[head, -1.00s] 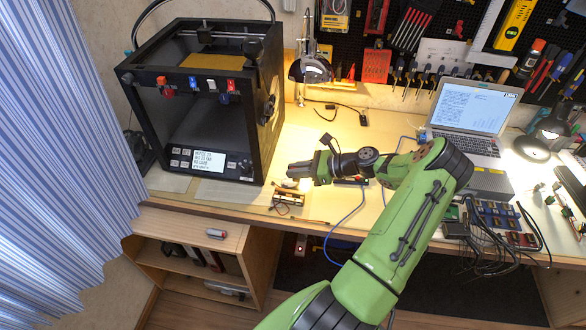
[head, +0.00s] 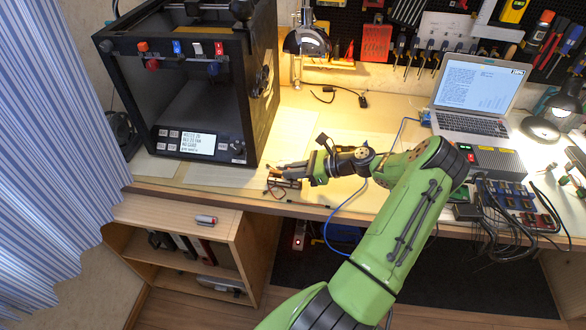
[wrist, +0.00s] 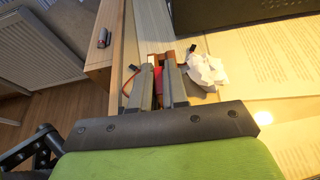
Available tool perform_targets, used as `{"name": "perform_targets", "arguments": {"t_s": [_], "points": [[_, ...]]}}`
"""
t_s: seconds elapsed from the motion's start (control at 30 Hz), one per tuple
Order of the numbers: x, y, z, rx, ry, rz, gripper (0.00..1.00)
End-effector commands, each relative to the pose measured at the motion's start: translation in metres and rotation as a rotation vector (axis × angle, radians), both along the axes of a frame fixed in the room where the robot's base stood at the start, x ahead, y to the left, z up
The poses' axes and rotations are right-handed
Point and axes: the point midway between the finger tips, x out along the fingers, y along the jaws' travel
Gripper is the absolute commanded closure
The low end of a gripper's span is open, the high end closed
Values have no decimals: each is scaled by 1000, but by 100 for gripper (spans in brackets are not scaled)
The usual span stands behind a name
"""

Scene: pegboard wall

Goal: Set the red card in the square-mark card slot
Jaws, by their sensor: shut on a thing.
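My gripper (wrist: 158,92) points forward over the desk edge, its two grey fingers close together with a red strip between them. I take this strip to be the red card (wrist: 158,78); the fingers hide most of it. In the head view my gripper (head: 304,170) is low over the desk, right of the 3D printer's base, and the card cannot be made out there. The black 3D printer (head: 268,105) stands at the left; its small screen (head: 198,142) seems to read "NO CARD". I cannot make out the square-mark card slot in either view.
A small brown part with wires (head: 284,184) lies by my gripper. The wrist view shows a crumpled white piece (wrist: 207,70) right of the fingers. A laptop (head: 470,122) and desk lamp (head: 540,128) stand right. A low wooden shelf (head: 160,212) is below the desk's left part.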

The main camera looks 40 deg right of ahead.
Motion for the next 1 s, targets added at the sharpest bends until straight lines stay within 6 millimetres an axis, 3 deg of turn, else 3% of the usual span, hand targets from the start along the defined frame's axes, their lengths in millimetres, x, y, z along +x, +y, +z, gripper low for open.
{"name": "perform_targets", "arguments": {"t_s": [0.93, 0.97, 1.0], "points": [[0, -1, 0, -1, -1, -1, 100], [0, -1, 0, -1, -1, -1, 85], [0, -1, 0, -1, -1, -1, 78]]}}
